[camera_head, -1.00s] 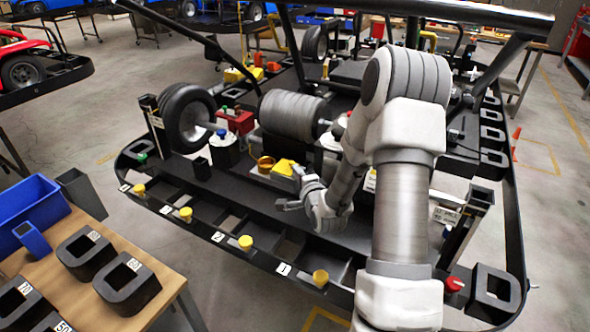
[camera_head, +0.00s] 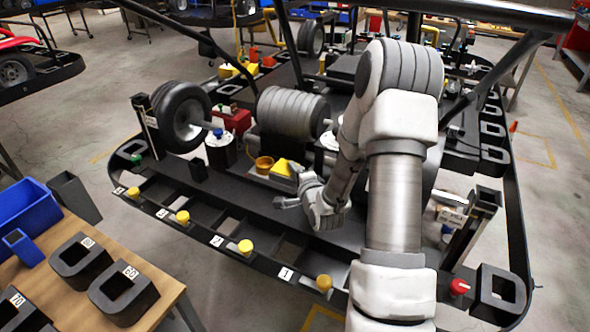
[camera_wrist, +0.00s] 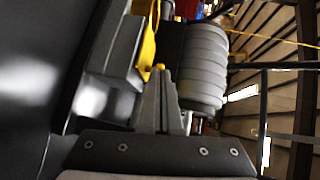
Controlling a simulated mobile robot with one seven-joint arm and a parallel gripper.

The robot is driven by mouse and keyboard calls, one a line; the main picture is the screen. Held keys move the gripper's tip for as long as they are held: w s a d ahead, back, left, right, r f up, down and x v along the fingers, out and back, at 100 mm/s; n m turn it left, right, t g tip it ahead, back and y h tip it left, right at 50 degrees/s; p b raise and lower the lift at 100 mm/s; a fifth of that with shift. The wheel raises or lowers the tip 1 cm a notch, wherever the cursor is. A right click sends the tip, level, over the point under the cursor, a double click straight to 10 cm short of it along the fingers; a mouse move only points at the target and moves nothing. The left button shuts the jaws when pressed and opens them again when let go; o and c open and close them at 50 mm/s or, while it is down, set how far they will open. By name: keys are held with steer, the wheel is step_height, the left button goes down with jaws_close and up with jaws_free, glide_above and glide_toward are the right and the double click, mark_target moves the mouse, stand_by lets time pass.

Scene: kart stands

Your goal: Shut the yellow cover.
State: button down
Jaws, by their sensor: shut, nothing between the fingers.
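In the wrist view the yellow cover (camera_wrist: 148,45) shows as a narrow strip at the edge of a grey box, just beyond and slightly left of my fingertips. In the wrist view my gripper (camera_wrist: 158,72) is shut. I cannot tell whether it touches the cover.
Yellow knobs (camera_head: 245,246) line the front rail. A wooden table (camera_head: 70,240) with black blocks is at lower left.

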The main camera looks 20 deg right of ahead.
mark_target(272, 169)
steer(key=w+a+b, duration=0.1)
steer(key=w+a, duration=0.1)
steer(key=w+a+b, duration=0.1)
steer(key=w+a, duration=0.1)
steer(key=w, duration=0.1)
steer(key=shift+w+a+f+b, duration=0.1)
steer(key=shift+w+f+b, duration=0.1)
steer(key=shift+b, duration=0.2)
steer(key=shift+w+a+r, duration=0.15)
steer(key=shift+w+a, duration=0.05)
steer(key=shift+w, duration=0.05)
steer(key=shift+a+r, duration=0.1)
steer(key=shift+r, duration=0.05)
steer(key=shift+w, duration=0.1)
